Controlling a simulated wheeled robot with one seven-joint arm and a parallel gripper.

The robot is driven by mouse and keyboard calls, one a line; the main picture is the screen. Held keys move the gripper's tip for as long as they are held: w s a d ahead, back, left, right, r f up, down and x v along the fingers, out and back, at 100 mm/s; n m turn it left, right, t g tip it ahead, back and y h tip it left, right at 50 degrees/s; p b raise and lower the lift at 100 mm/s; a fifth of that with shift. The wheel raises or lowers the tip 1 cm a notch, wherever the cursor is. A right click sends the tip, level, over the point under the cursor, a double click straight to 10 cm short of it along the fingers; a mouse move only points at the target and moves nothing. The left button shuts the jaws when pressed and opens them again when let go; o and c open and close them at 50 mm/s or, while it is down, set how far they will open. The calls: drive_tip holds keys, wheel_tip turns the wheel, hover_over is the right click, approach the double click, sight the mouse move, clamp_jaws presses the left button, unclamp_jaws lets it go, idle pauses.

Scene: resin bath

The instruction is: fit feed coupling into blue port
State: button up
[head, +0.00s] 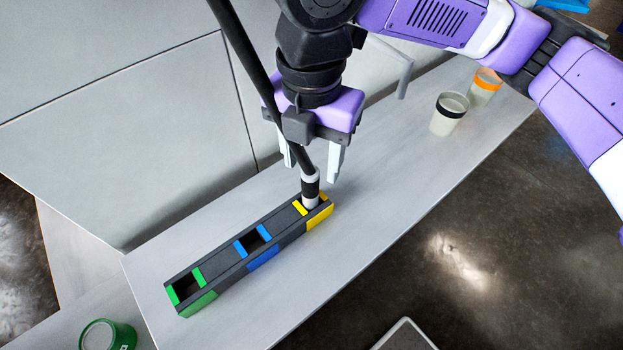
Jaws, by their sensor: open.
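A dark port block (222,258) lies on the light bench, with a green, a blue and a yellow port in a row. The feed coupling (310,188), pale with a black band, stands nearly upright with its lower end in the yellow port (318,214). A black hose (248,52) runs up from it past my wrist. The blue port (254,240), in the middle of the block, is empty. My gripper (312,172) is open just above the yellow port, its fingers either side of the coupling's top. Whether they touch it cannot be told.
The green port (186,287) is empty. Two cups, one with a black band (449,113) and one with an orange band (484,87), stand on the bench (400,150) at upper right. A green can (107,336) is at lower left. A grey panel (130,130) rises behind the bench.

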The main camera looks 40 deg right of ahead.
sight(311, 189)
drive_tip(key=f, duration=0.7)
drive_tip(key=shift+s+a+f+p, duration=0.1)
drive_tip(key=shift+a+f+p, duration=0.1)
drive_tip(key=shift+p, duration=0.1)
clamp_jaws()
